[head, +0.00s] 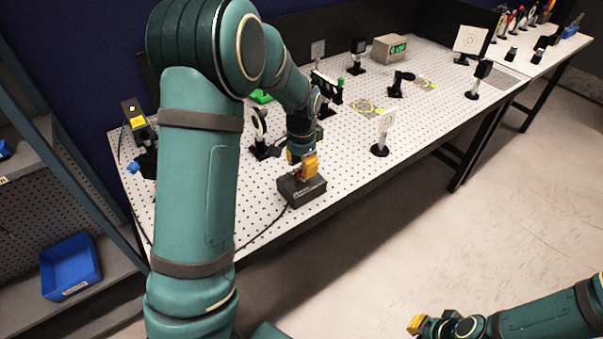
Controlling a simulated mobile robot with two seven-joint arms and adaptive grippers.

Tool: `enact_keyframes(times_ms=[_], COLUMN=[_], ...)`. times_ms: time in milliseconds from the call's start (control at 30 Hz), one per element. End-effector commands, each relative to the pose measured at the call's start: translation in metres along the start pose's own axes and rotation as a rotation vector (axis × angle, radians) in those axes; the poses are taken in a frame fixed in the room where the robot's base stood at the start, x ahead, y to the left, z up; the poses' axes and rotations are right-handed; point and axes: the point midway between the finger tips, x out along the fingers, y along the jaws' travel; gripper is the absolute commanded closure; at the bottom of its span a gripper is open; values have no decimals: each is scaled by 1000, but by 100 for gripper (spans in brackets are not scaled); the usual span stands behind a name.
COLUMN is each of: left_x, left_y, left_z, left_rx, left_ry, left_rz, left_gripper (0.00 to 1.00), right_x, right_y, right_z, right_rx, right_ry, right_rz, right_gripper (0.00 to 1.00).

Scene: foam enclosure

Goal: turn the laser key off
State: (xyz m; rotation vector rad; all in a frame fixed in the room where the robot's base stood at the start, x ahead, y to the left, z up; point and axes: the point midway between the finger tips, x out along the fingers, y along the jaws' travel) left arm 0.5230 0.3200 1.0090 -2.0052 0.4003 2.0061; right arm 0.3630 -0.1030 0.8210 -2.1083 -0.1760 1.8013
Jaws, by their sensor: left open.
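A dark grey control box (302,193) sits at the front edge of the white perforated table. My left gripper (302,168), with yellow fingers, points down right at the top of this box and is open. A small red bit shows between the fingers and the box top. The laser key is hidden or too small to make out, so I cannot tell its position or whether the fingers touch it. My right gripper (416,325) is low at the bottom right, over the floor and away from the table. I cannot tell its opening.
Optics on posts stand on the perforated table (345,183), including a white card (385,130) right of the box. A shelf with a blue bin (70,267) is left.

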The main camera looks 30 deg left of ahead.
Motion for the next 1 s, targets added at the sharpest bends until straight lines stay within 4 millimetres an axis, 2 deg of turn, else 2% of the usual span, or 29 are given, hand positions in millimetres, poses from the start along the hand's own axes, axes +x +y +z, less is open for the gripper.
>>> enact_keyframes(times_ms=[100,200,600,667,700,733,1000], left_x=[16,24,28,28,28,28,28], left_y=[0,-1,0,0,0,0,0], left_z=[0,0,0,0,0,0,0], left_rx=[-1,-2,-1,-1,-1,-1,-6], left_ry=[-2,-1,0,0,0,0,0], left_rz=[0,0,0,0,0,0,0], left_gripper=[62,62,63,84,98,100,100], right_x=[2,3,3,3,3,3,3], right_y=[1,1,1,1,1,1,1], right_z=[1,2,2,2,2,2,2], right_rx=[-1,-1,-1,-1,-1,-1,-1], right_ry=[-2,-3,-4,-4,-4,-4,-3], right_rz=[0,-1,-1,-1,-1,-1,-1], right_gripper=[100,100,100,100,100,100,100])
